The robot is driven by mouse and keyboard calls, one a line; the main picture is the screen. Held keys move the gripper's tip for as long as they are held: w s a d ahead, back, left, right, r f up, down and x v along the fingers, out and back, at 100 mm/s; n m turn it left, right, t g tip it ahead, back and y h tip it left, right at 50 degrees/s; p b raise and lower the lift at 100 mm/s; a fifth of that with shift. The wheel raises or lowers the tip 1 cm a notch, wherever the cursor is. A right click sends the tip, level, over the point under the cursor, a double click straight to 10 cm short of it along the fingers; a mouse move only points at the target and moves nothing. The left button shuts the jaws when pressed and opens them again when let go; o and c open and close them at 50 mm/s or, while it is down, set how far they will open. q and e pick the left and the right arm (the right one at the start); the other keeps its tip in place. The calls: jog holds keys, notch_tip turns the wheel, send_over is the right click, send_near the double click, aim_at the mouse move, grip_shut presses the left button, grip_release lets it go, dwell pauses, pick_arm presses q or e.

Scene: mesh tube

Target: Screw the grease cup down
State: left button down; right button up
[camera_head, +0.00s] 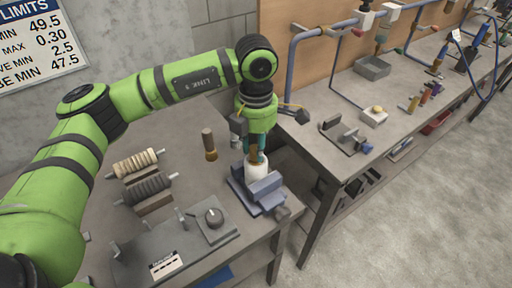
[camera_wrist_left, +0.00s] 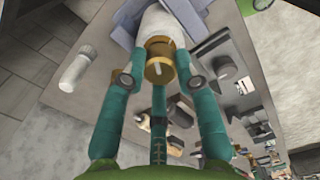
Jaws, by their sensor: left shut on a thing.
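My left gripper (camera_head: 256,154) reaches down from above with its teal fingers around the brass grease cup (camera_wrist_left: 160,68). It is shut on the cup. The cup sits on the end of a white cylinder (camera_head: 257,171), which stands in a blue-grey vise (camera_head: 264,190) at the bench's right edge. In the left wrist view the fingertips press on both sides of the cup, and the white cylinder (camera_wrist_left: 160,27) shows beyond it. Threads between cup and cylinder are hidden. My right gripper is in neither view.
A brown and brass cylinder (camera_head: 209,145) stands left of the vise. Ribbed rollers (camera_head: 146,188) and a grey plate with a knob (camera_head: 214,217) lie on the near bench. A second bench (camera_head: 310,135) with blue pipes stands to the right.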

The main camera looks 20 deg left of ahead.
pick_arm(q)
jog(key=c, duration=0.9)
grip_release()
notch_tip(320, 180, up, 12)
